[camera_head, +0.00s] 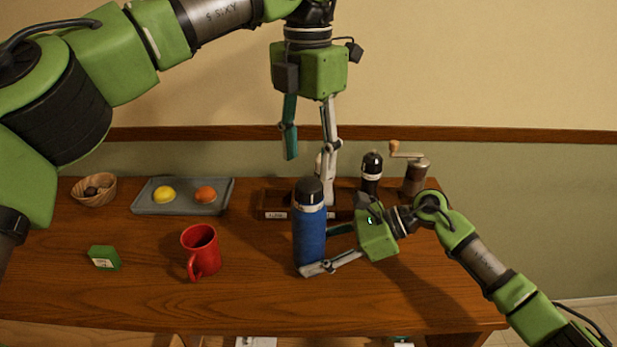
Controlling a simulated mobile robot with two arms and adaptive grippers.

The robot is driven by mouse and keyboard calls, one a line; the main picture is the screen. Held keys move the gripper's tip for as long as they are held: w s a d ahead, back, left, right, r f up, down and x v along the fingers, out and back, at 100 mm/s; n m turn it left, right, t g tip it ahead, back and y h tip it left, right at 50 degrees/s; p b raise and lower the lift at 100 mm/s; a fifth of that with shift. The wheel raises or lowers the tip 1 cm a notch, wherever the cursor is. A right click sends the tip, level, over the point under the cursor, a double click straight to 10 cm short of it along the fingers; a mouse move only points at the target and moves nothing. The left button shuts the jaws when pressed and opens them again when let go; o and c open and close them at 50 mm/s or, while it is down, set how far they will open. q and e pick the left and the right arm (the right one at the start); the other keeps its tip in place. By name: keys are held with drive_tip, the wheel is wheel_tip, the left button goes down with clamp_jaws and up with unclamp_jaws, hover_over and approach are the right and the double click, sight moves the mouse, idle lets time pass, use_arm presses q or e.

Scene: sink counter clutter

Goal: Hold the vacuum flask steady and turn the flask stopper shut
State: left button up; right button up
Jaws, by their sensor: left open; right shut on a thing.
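The vacuum flask (310,237), with a blue body, stands upright on the wooden table. The dark flask stopper (309,188) sits on its top, above a pale band. My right gripper (314,252) comes in from the right and is shut on the lower body of the flask; one pale finger shows across its front. My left gripper (309,178) points down from above and is open and empty. I cannot tell whether the stopper is fully seated.
A red mug (203,252) and a green box (104,258) are on the left. A grey tray (150,208) with yellow and orange fruit and a wooden bowl (94,190) are behind. A dark bottle (371,172) and a grinder (415,177) stand behind the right gripper.

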sight(309, 183)
use_arm(q)
wheel_tip(309, 183, down, 5)
drive_tip(key=shift+f, duration=0.1)
idle(0.3)
drive_tip(key=c, duration=1.1)
